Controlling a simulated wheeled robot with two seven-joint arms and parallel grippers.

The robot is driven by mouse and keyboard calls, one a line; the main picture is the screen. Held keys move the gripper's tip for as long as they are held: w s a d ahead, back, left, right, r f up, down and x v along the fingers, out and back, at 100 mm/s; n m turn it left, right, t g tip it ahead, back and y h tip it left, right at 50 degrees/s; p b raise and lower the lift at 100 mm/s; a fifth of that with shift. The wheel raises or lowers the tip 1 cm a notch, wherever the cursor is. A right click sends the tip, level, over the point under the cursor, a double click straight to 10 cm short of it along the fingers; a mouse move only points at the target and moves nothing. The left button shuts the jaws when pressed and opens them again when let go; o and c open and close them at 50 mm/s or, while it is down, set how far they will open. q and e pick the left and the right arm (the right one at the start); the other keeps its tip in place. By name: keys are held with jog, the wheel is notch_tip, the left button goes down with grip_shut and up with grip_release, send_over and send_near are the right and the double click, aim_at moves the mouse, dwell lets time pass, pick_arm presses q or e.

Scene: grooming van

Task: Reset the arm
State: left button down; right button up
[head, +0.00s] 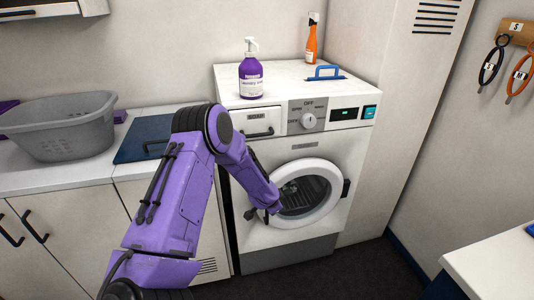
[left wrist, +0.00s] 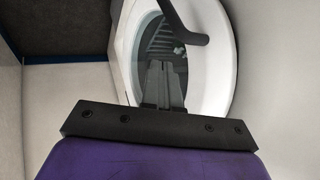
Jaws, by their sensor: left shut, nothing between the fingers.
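My left arm reaches in from the lower left in the head view. Its left gripper (head: 268,212) is in front of the washing machine (head: 258,178), at the left part of the round white door (head: 333,172). In the left wrist view the left gripper's fingers (left wrist: 165,84) are together and empty, in front of the door's white ring (left wrist: 215,62). A dark curved bar, perhaps the door handle (left wrist: 184,28), shows just beyond the fingertips. Whether the fingers touch the door, I cannot tell. My right gripper is not in view.
A grey basket (head: 62,125) and a dark blue board (head: 145,137) lie on the left counter. A white table corner (head: 500,262) is at lower right.

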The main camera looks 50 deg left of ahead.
pick_arm(q)
jog(key=v, duration=0.5)
jog(key=shift+s+r, duration=0.15)
jog(key=shift+s, duration=0.15)
jog(key=shift+d, duration=0.1)
